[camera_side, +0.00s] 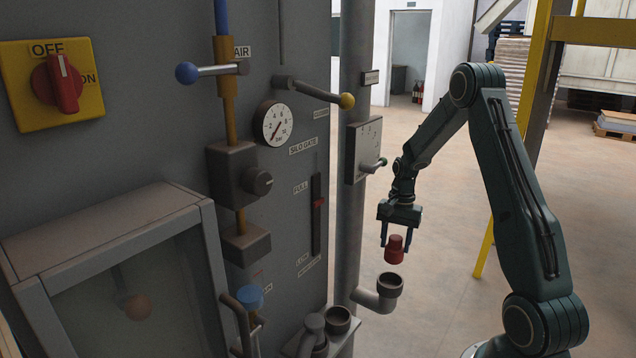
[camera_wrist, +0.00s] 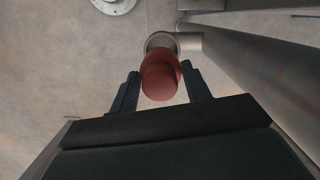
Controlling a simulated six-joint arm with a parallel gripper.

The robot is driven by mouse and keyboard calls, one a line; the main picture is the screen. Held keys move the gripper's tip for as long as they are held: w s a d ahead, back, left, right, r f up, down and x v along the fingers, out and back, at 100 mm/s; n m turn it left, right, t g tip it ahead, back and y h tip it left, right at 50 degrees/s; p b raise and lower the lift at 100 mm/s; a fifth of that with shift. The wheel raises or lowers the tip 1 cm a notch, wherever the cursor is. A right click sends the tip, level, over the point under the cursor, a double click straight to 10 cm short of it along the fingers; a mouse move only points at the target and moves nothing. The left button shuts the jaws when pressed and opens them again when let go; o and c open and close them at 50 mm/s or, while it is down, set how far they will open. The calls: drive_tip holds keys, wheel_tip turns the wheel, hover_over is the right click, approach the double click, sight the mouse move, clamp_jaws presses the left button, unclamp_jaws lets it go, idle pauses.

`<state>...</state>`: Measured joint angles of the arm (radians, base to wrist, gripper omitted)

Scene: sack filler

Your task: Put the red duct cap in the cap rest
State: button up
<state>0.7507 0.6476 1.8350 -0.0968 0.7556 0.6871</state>
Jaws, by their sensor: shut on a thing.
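The red duct cap (camera_side: 395,249) is held between the two fingers of my gripper (camera_side: 396,242), which is shut on it. The cap hangs upright, just above the open upward end of a grey duct elbow (camera_side: 388,287), with a small gap visible between them in the side view. In the wrist view the cap (camera_wrist: 160,79) sits between the fingertips (camera_wrist: 160,84) and partly hides the elbow's mouth (camera_wrist: 161,40). An open round dark cup (camera_side: 338,320) stands on the ledge to the left of the elbow; it looks like the cap rest and appears empty.
A grey vertical pipe (camera_side: 349,220) stands behind and left of my gripper. A bent grey fitting (camera_side: 312,330) stands beside the cup. The floor to the right is mostly clear.

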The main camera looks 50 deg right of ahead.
sight(396, 239)
drive_tip(key=shift+r, duration=0.65)
drive_tip(key=r, duration=0.3)
drive_tip(key=shift+s+a+r, duration=0.2)
drive_tip(key=shift+a+r, duration=0.05)
drive_tip(key=shift+r, duration=0.1)
drive_tip(key=s+a, duration=1.1)
drive_tip(key=a, duration=0.2)
wheel_tip(396, 239, down, 16)
drive_tip(key=shift+w, duration=0.2)
drive_tip(key=w+f, duration=0.3)
drive_tip(key=w, duration=1.6)
drive_tip(key=shift+w, duration=0.35)
